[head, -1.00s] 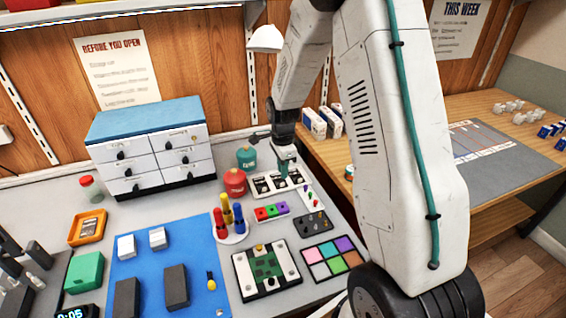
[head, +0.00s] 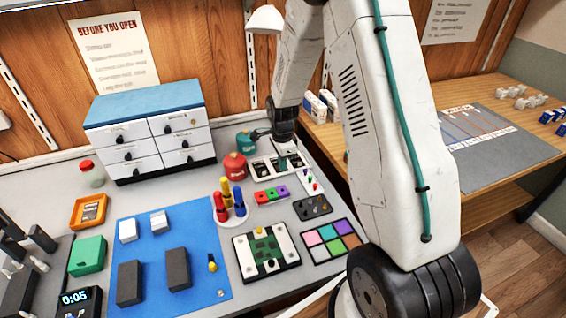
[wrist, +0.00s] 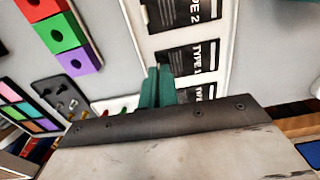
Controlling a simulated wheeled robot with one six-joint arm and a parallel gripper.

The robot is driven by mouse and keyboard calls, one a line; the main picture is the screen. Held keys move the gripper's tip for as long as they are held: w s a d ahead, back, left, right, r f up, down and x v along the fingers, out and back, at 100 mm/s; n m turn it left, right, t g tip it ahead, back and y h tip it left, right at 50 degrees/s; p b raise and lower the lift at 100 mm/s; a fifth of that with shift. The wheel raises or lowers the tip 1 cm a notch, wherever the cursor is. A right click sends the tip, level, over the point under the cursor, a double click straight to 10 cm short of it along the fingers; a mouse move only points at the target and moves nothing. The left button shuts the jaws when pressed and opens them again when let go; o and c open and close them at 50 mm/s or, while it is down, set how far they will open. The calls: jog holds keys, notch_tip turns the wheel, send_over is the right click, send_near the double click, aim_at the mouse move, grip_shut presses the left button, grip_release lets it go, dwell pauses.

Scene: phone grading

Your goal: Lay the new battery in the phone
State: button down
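A white tray (head: 257,172) holds several flat black batteries in a row; in the wrist view they carry white labels, with TYPE 2 on the farthest battery (wrist: 188,12) and a middle battery (wrist: 190,58) labelled TYPE, its number unclear. My gripper (wrist: 158,72) has teal fingers close together over the batteries' near ends, with no clear gap. Whether anything thin is between them is hidden. In the head view my gripper (head: 281,160) is at the tray. A device with a green board (head: 262,246), probably the opened phone, lies in a black and white holder at front centre.
Red, yellow and blue screwdrivers (head: 238,205) stand left of a red, green and purple block strip (head: 271,194). A red canister (head: 236,167) stands beside the tray. A blue mat (head: 205,295) bears dark blocks. A coloured pad (head: 331,241) is at right.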

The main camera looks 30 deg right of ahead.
jog(key=shift+r, duration=0.1)
jog(key=shift+r, duration=2.4)
